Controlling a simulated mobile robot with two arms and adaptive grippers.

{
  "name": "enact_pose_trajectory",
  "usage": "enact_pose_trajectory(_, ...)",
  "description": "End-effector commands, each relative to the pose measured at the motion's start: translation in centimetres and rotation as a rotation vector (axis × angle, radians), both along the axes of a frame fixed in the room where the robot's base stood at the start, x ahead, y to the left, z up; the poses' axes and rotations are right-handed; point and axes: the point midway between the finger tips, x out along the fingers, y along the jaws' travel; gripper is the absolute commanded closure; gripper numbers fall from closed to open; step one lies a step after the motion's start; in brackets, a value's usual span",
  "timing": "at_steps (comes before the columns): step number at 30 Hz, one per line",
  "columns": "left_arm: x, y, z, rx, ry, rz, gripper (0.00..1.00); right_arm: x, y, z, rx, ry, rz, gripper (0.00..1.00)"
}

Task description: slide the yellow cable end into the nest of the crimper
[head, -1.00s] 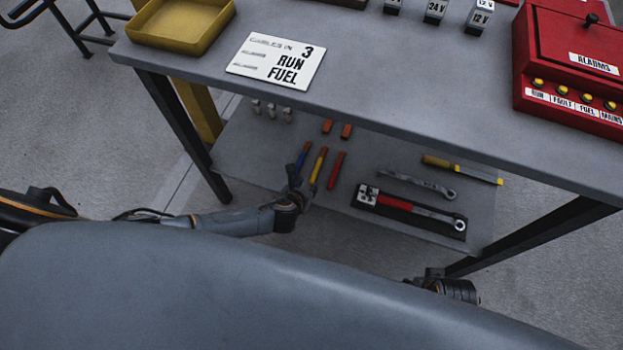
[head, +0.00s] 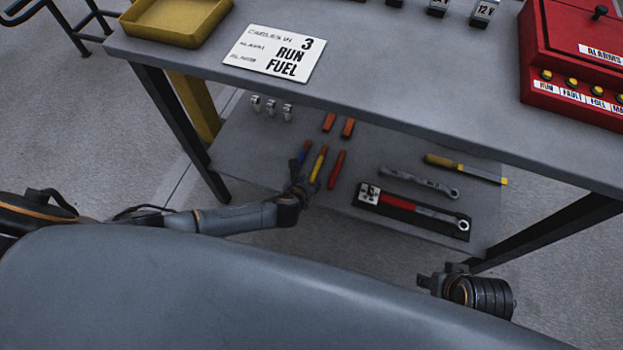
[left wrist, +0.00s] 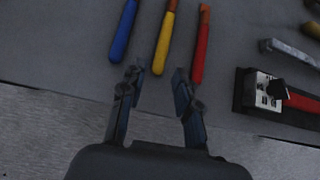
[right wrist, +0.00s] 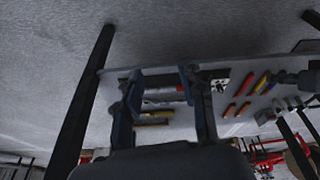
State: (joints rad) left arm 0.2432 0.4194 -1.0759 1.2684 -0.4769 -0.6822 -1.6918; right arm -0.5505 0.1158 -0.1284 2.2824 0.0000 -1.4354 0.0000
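The yellow cable end (head: 318,163) lies on the lower shelf between the blue cable end (head: 301,156) and the red cable end (head: 337,168). In the left wrist view the yellow cable (left wrist: 164,40) points down between my left fingertips (left wrist: 157,76), which are open and empty. Whether they are level with it is unclear. In the head view my left gripper (head: 299,190) is at the shelf's front edge, by the cables. A red-handled tool with a pale block (head: 369,193), seemingly the crimper, lies on a black base. My right gripper (right wrist: 160,80) is open and empty, away from the shelf.
The tabletop (head: 400,80) overhangs the shelf. A wrench (head: 420,182), a yellow-handled tool (head: 465,169), two orange blocks (head: 338,124) and small metal pieces (head: 271,108) lie on the shelf. A sign (head: 275,53), yellow tray (head: 180,30) and red alarm box (head: 575,90) are above.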

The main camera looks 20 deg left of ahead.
Motion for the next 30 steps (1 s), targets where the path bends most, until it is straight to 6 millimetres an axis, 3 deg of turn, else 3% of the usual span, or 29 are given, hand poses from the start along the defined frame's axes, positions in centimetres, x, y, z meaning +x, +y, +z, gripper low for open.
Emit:
enact_pose_trajectory(16, 1.2, -0.1, -1.3, 0.0, -0.001, 0.0, 0.68, -1.3, -0.3, 4.1, 0.001, -0.025, -0.003, 0.6)
enact_pose_trajectory(30, 2.5, -0.1, -2.4, 0.0, -0.002, 0.0, 0.68, 2.4, 0.8, 3.6, 0.036, -0.192, 0.011, 0.6)
